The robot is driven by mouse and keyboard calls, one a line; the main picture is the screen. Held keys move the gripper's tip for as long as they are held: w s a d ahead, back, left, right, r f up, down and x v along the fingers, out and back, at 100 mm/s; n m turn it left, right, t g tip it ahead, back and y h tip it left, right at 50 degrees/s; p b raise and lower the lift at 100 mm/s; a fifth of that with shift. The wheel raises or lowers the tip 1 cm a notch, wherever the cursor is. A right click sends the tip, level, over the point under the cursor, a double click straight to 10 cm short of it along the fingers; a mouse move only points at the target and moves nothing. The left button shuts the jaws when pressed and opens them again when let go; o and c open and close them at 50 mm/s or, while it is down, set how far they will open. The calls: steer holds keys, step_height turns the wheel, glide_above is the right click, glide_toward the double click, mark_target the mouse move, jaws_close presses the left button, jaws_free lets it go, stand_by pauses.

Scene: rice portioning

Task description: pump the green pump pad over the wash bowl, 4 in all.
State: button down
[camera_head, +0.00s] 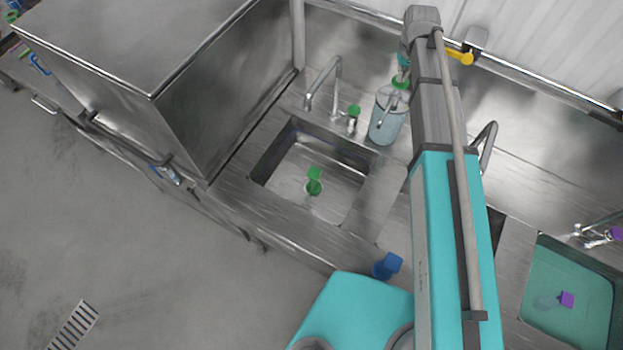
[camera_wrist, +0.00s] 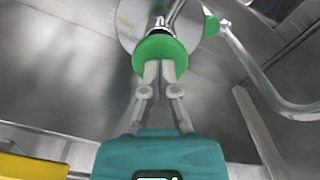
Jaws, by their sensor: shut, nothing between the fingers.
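The green pump pad (camera_head: 401,83) tops a clear dispenser (camera_head: 386,122) of pale blue liquid, upright on the counter behind the sink's right back corner. In the wrist view the pump pad (camera_wrist: 154,47) is a green disc in front of my fingertips. My gripper (camera_wrist: 160,68) is shut and empty, its tips overlapping the pad's near edge. I cannot tell whether they touch it. In the head view my arm mostly hides the gripper; a teal part of it (camera_head: 404,60) shows just above the pad. The wash bowl (camera_head: 358,152) is the steel sink basin, with a green object (camera_head: 314,182) inside.
A faucet (camera_head: 322,82) and green-knobbed tap (camera_head: 353,113) stand left of the dispenser. A large steel cabinet (camera_head: 210,110) rises at left. A blue object (camera_head: 387,266) sits at the front edge. A teal-green basin (camera_head: 570,275) with a purple item lies right.

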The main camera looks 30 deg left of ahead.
steer(key=shift+r+p, duration=1.05)
steer(key=shift+r, duration=0.2)
steer(key=shift+f+b, duration=2.45)
steer(key=shift+r, duration=0.15)
steer(key=shift+r+p, duration=2.3)
steer(key=shift+p, duration=0.15)
